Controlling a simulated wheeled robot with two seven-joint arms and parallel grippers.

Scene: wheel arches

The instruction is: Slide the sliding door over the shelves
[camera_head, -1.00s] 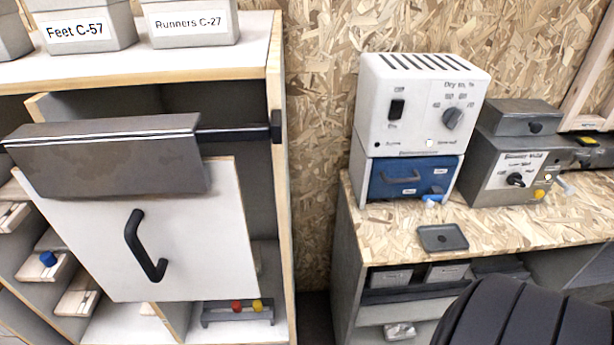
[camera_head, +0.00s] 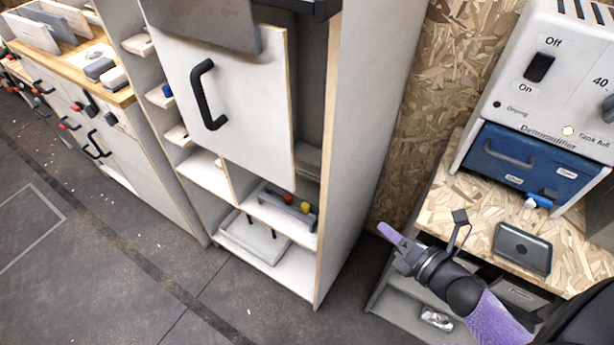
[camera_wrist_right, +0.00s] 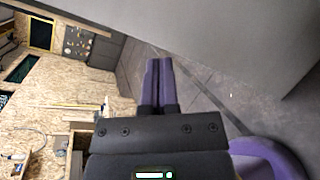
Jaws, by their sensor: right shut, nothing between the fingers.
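The sliding door (camera_head: 243,115) is a white panel with a black bar handle (camera_head: 207,95). It hangs under a grey metal cover (camera_head: 205,22) at the top of the head view. It covers part of the shelf unit; small shelves (camera_head: 160,97) show to its left and lower shelves (camera_head: 262,245) below it. My right gripper (camera_head: 422,250) is at the lower right, to the right of the shelf unit and apart from the door. Its purple fingers (camera_wrist_right: 159,82) are together and empty in the right wrist view. My left gripper is not in view.
A bench (camera_head: 455,200) at the right bears a white dehumidifier (camera_head: 560,80) with a blue drawer and a small dark tray (camera_head: 522,248). The shelf unit's side wall (camera_head: 375,120) stands between door and bench. Open grey floor (camera_head: 90,270) lies at the left front.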

